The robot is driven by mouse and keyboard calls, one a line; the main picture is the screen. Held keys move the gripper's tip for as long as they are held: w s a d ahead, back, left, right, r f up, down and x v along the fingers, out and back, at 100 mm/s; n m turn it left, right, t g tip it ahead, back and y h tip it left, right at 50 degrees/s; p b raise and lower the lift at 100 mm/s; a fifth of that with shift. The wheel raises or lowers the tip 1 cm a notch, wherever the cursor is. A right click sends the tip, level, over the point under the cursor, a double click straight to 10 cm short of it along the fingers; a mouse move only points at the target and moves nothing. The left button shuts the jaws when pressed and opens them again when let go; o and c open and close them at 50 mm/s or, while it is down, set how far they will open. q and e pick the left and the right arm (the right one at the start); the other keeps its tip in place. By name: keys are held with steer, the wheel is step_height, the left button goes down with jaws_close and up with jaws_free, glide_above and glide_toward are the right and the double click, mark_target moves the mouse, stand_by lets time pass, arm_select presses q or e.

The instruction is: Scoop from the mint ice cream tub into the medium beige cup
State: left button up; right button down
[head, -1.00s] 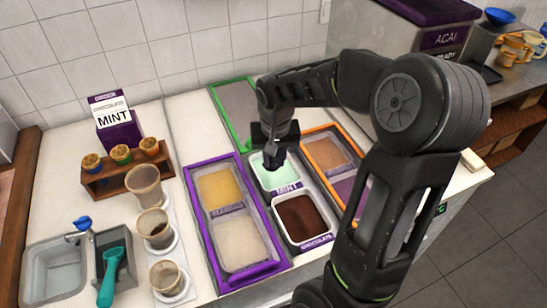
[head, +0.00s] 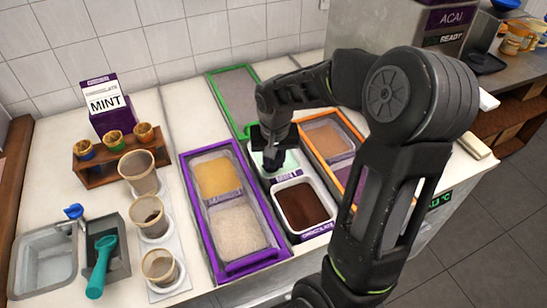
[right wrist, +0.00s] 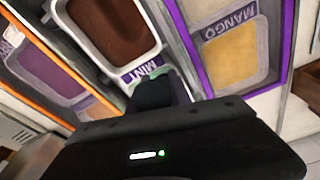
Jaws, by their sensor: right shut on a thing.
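The mint ice cream tub (head: 291,159) holds pale green ice cream, partly hidden by my right gripper. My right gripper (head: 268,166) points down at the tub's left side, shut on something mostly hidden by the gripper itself. In the right wrist view its dark end (right wrist: 158,92) covers the mint tub beside the MINT label (right wrist: 142,72). My left gripper is not in view.
The chocolate tub (head: 304,205) is in front of the mint tub. A purple-framed tray (head: 252,267) lies between tubs and cups. A teal scoop (head: 102,262) rests in a grey container beside the sink (head: 42,262). The larger cup (head: 138,172) and smaller cup (head: 160,267) flank the medium one.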

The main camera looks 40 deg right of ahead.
steer(key=shift+w+d+f+b, duration=0.1)
steer(key=shift+w+f+b, duration=0.1)
steer(key=shift+f+b, duration=0.35)
steer(key=shift+w+f+b, duration=0.2)
steer(key=shift+f, duration=0.65)
steer(key=shift+w, duration=0.15)
steer(key=shift+w+d, duration=0.2)
steer(key=shift+w, duration=0.2)
steer(key=shift+w+d+p, duration=1.05)
steer(key=shift+w+p, duration=0.05)
steer(key=shift+w, duration=2.2)
steer(key=s+a+r+t+h+b, duration=0.1)
steer(key=s+r, duration=0.3)
steer(key=r, duration=0.6)
steer(key=shift+a+t+h+b, duration=0.3)
steer(key=shift+a+t+b, duration=0.15)
steer(key=shift+t+b, duration=0.2)
steer(key=shift+s, duration=0.1)
